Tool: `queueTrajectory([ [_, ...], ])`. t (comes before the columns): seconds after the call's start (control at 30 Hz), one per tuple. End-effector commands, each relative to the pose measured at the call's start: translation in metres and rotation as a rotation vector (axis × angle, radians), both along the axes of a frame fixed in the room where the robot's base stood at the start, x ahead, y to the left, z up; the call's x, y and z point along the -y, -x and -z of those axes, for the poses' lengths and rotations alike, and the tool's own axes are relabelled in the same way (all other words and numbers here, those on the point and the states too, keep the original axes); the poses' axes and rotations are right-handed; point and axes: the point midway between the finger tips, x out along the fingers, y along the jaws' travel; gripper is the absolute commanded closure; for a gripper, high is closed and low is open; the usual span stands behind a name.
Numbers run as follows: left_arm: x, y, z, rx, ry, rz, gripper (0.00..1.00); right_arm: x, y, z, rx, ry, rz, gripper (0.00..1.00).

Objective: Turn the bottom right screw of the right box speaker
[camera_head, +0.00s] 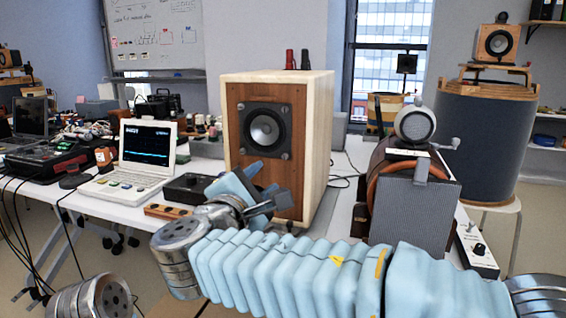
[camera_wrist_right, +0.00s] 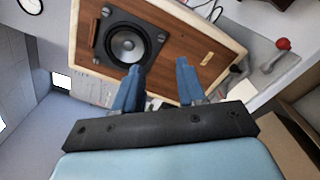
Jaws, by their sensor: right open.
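A large box speaker (camera_head: 318,150) with a pale cabinet and brown wooden front stands upright on the white table. Its round driver (camera_head: 264,128) sits in a dark square plate with a screw at each corner. The bottom right screw (camera_head: 285,155) shows just above my right gripper (camera_head: 264,188). My right gripper is open in front of the speaker's lower front, its blue fingers apart with nothing between them. In the right wrist view the fingers (camera_wrist_right: 158,82) point at the speaker front (camera_wrist_right: 185,60), which appears tilted, with the driver (camera_wrist_right: 127,44) beyond the left finger. My left gripper is out of view.
A white laptop-like device (camera_head: 143,155) and a small black box (camera_head: 188,187) stand left of the speaker. A grey-grilled device (camera_head: 415,205) with a round top stands to the right. A smaller box speaker (camera_head: 497,43) sits on a large drum (camera_head: 480,135) at the back right.

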Motion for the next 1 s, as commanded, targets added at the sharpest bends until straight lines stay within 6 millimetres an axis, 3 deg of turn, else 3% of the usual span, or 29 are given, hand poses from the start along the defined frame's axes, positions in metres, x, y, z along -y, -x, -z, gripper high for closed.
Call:
queueTrajectory([
  [0.3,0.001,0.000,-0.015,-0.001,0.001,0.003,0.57,0.024,-0.070,-0.001,-0.004,0.001,0.004,0.60],
  [0.5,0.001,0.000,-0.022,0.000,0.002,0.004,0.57,0.034,-0.103,0.000,-0.004,0.000,0.002,0.60],
  [0.7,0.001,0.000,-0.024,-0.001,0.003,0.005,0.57,0.037,-0.116,0.001,-0.004,0.000,-0.001,0.60],
  [0.97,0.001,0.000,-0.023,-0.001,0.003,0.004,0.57,0.038,-0.117,0.002,-0.005,-0.001,-0.001,0.60],
  [1.0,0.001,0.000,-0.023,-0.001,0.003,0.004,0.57,0.038,-0.117,0.002,-0.004,0.000,-0.001,0.66],
])
